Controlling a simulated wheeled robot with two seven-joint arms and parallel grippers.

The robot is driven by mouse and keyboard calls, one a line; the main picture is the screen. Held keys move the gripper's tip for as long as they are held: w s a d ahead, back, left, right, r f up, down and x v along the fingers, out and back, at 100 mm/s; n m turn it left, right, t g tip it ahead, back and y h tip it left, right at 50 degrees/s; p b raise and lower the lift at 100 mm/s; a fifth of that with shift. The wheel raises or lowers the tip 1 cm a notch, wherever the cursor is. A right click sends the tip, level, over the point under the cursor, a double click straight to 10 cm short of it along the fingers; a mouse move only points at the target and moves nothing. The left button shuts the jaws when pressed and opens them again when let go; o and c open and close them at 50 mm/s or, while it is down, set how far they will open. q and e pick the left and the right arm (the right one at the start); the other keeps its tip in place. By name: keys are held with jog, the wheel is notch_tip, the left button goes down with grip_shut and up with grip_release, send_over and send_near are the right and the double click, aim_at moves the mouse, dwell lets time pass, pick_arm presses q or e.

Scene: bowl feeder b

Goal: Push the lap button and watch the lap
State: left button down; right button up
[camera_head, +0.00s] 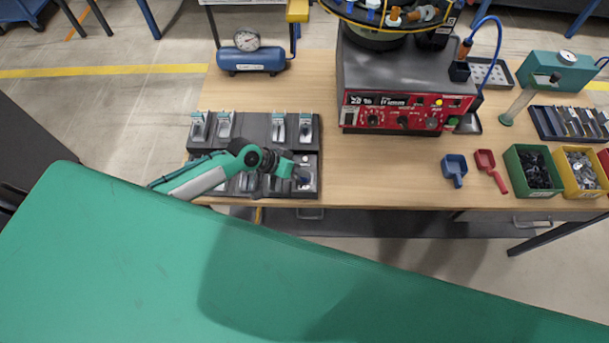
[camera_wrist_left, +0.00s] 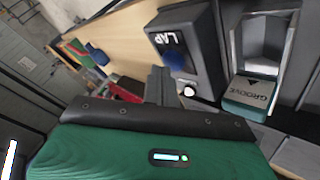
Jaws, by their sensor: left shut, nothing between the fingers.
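A dark grey box marked LAP (camera_wrist_left: 194,42) stands upright in the left wrist view, with a dark blue part on its face. A small round white button (camera_wrist_left: 189,91) shows below that face, close beside my left gripper's fingertips. My left gripper (camera_wrist_left: 161,84) is shut and empty, its narrow grey fingers held together. In the head view my left gripper (camera_head: 302,177) is over the front right corner of the dark rack (camera_head: 256,128). I cannot tell whether the fingers touch the button. My right gripper is not in view.
A grey holder with a green block marked GROOVE (camera_wrist_left: 248,92) stands right of the box. On the wooden table (camera_head: 400,165) are a red control panel (camera_head: 404,115), a blue scoop (camera_head: 454,168), a red scoop (camera_head: 490,170) and parts bins. Bare wood lies right of the rack.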

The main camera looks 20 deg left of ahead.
aim_at(301, 178)
pick_arm(q)
jog(key=shift+f+b, duration=0.3)
jog(key=shift+f, duration=0.15)
jog(key=shift+r, duration=0.1)
dwell(0.5)
jog(key=shift+r+p, duration=0.8)
notch_tip(301, 178, up, 5)
jog(key=p, duration=0.4)
jog(key=shift+s, duration=0.1)
dwell(0.6)
